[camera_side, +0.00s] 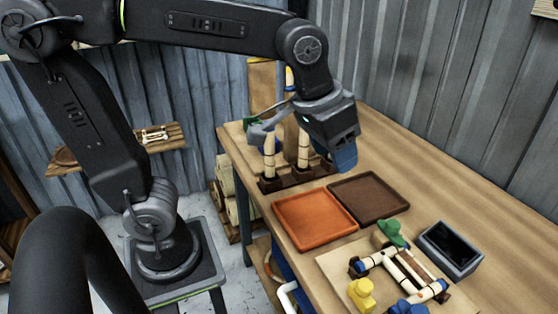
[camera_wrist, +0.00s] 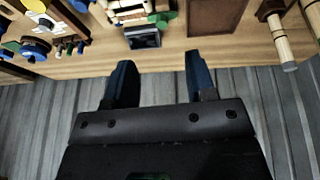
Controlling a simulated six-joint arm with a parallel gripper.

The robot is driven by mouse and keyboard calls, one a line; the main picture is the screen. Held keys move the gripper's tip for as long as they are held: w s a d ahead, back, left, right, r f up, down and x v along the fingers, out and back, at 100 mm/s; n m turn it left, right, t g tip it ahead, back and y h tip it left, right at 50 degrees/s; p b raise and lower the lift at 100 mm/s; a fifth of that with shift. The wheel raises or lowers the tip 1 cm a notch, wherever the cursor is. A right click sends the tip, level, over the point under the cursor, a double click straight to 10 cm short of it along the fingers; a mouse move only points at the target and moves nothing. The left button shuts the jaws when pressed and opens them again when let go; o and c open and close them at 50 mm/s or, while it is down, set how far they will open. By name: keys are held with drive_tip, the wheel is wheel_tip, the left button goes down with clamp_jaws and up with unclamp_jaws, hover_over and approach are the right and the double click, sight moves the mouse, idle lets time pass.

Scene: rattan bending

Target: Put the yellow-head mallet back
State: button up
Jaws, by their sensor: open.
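In the side view, a dark rack (camera_side: 296,177) stands at the far left of the bench with pale, banded upright handles (camera_side: 268,160) in it. Their tops are partly hidden by my wrist, so I cannot tell which belongs to the yellow-head mallet. A bit of yellow shows behind my arm, too covered to identify. My gripper (camera_side: 343,157) hangs above the bench, right of the rack, with blue fingers. In the wrist view, my gripper (camera_wrist: 158,72) is open with nothing between its fingers. Pale wooden pieces (camera_wrist: 275,35) show at its upper right.
An orange tray (camera_side: 315,218) and a brown tray (camera_side: 368,197) lie in front of the rack. A dark box (camera_side: 450,249) and a board with a rattan frame (camera_side: 400,268), a yellow clamp (camera_side: 361,294) and a green clamp (camera_side: 389,232) are nearer. The bench's back right is clear.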

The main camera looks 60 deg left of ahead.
drive_tip(key=s+a+f+t, duration=0.1)
drive_tip(key=s+a+f, duration=0.3)
drive_tip(key=s+a, duration=0.2)
drive_tip(key=s, duration=0.2)
drive_tip(key=shift+s+a+t+y, duration=0.3)
drive_tip(key=shift+s+a+y, duration=0.05)
drive_tip(key=shift+s+y, duration=0.05)
idle(0.7)
